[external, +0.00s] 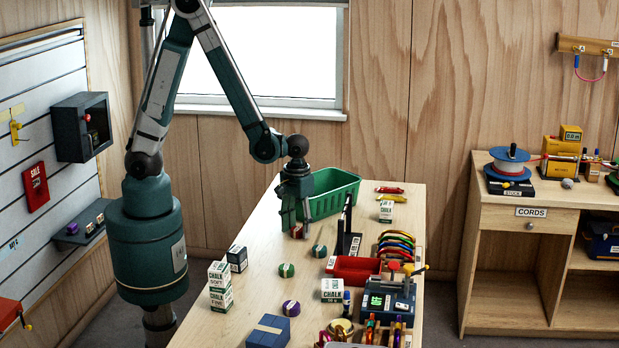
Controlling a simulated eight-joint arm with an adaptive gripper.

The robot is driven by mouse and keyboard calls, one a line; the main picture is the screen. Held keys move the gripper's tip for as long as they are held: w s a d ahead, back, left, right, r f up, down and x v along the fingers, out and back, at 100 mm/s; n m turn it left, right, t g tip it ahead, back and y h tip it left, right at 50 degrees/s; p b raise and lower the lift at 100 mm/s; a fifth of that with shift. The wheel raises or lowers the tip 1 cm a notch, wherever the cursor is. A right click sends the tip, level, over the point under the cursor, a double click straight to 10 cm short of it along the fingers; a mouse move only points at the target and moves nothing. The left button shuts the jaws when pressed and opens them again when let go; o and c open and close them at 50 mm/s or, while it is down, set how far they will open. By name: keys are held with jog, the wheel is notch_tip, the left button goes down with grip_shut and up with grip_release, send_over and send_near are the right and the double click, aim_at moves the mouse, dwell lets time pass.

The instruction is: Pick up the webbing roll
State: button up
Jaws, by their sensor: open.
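Several small round rolls that look like webbing lie on the wooden table: a red one (297,231), a dark green one (319,250), a green one (286,270) and a purple one (291,308). The task does not tell which is the webbing roll. My gripper (296,228) is open and points down at the red roll. Its fingers reach to about the roll's height, on either side of it in the picture. I cannot tell whether they touch it. The fingers partly hide the red roll.
A green basket (335,197) stands close behind my gripper. A dark upright divider (345,232) and a red tray (354,268) are to the right. Chalk boxes (220,285) stand at the left edge.

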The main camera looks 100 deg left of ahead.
aim_at(298, 224)
jog(key=shift+c, duration=0.6)
jog(key=c, duration=0.9)
jog(key=shift+o, duration=0.2)
jog(key=shift+r, duration=0.15)
notch_tip(298, 224, up, 10)
